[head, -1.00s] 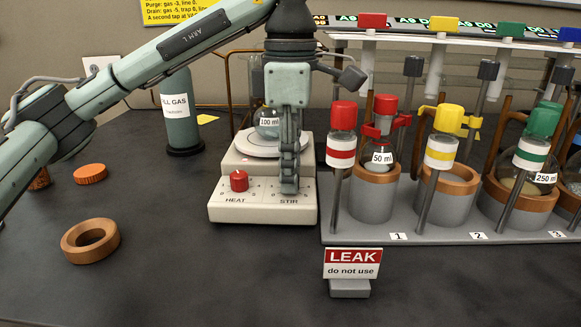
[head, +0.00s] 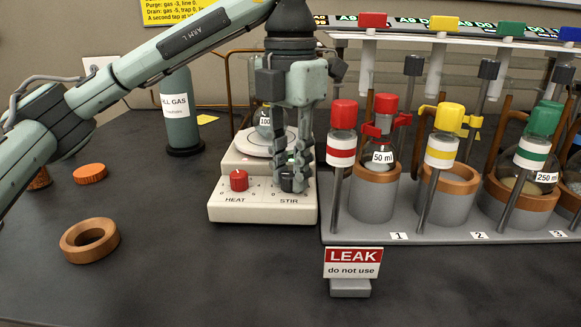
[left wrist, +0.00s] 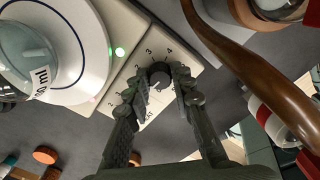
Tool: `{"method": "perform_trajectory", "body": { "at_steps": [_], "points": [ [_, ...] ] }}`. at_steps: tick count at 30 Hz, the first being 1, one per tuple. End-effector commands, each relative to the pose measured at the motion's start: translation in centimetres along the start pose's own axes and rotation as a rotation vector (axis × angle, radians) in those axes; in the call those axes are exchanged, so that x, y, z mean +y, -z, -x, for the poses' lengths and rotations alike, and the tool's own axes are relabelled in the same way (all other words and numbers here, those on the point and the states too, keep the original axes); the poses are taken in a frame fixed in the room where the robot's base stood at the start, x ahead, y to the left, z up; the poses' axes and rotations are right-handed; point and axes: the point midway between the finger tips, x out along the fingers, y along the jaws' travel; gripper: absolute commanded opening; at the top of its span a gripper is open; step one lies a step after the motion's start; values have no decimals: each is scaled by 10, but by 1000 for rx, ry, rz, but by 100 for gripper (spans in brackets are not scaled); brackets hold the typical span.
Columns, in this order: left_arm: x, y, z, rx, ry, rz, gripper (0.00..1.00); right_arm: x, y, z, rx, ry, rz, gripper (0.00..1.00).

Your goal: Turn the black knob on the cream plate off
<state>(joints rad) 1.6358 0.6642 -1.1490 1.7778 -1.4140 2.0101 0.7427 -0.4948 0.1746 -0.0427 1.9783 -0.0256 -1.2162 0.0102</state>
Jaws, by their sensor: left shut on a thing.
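The cream plate (head: 262,212) is a stirrer hotplate with a red knob (head: 239,181) marked HEAT and a black knob (head: 288,182) marked STIR. My left gripper (head: 291,184) points down at the plate's front right, its fingers on either side of the black knob and shut on it. In the left wrist view the black knob (left wrist: 159,72) sits between the fingertips (left wrist: 161,82), with scale figures such as 3 and 4 beside it. The fingers hide part of the dial, and I cannot read the knob's pointer. My right gripper is not in view.
A round flask (head: 264,122) stands on the plate's white top. Close on the right is a rack (head: 350,232) with colour-capped tubes and flasks. A LEAK sign (head: 352,262) stands in front.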

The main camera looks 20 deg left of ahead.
Motion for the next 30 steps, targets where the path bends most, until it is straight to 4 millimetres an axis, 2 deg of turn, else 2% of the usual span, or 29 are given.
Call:
{"method": "perform_trajectory", "body": {
  "at_steps": [18, 30],
  "points": [
    [1, 0, 0, -1, 0, 542, 0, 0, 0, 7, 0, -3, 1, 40],
    [1, 0, 0, 0, 1, 713, 0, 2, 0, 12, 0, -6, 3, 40]
  ]
}}
